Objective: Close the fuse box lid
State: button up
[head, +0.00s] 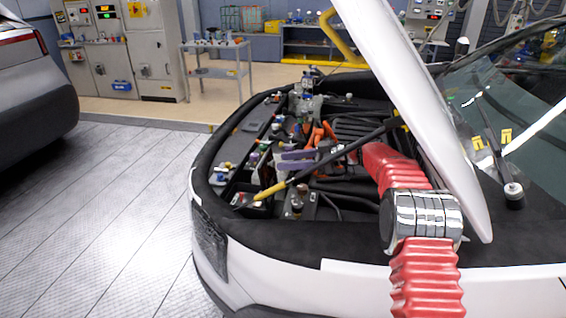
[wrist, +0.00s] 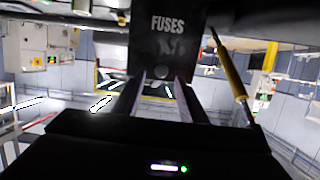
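The fuse box lid (wrist: 167,50) is a dark panel marked "FUSES" in the wrist view, facing the camera and standing up, with a small round grey feature near its lower edge. My gripper (wrist: 160,80) has its two fingers apart, with a gap between them, just at the lid's lower edge. I cannot tell whether they touch the lid. In the head view my gripper (head: 281,161) shows as two purple-grey fingers over the left part of the engine bay. The lid and fuse box are hard to make out there.
A prop rod with a yellow grip (head: 270,190) slants across the bay close to my gripper; a yellow-gripped rod (wrist: 232,75) is right of the lid in the wrist view. The raised hood (head: 420,100) stands above. Several hoses and caps crowd the bay.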

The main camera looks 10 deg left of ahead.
jog(key=shift+v, duration=2.75)
jog(key=shift+c, duration=0.7)
